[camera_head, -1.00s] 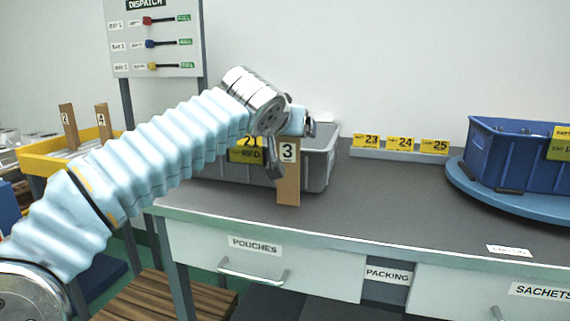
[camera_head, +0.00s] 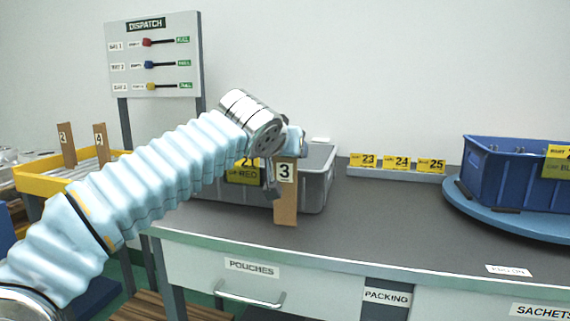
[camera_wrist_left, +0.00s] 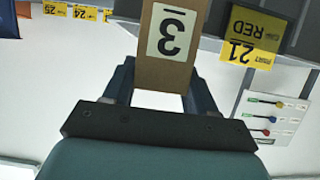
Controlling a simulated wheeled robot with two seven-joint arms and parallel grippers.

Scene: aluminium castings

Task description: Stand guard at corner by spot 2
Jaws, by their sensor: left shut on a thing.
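My left gripper (camera_head: 285,152) is shut on a brown board marked 3 (camera_head: 285,205) and holds it upright at the front of a grey bin. In the left wrist view the board (camera_wrist_left: 165,75) stands between the two fingers, its number upside down. In the head view the board's lower end is at or just above the dark table top; I cannot tell whether it touches. Nothing in view is labelled spot 2. A similar board marked 2 (camera_head: 67,145) stands at the far left. My right gripper is not in view.
The grey bin (camera_head: 318,180) has a yellow label 21 RED. Labels 23, 24 and 25 stand on a rail (camera_head: 395,174) at the back. A blue bin (camera_head: 510,178) sits on a blue turntable (camera_head: 462,205) at right. A yellow tray (camera_head: 30,178) is at left. The table middle is clear.

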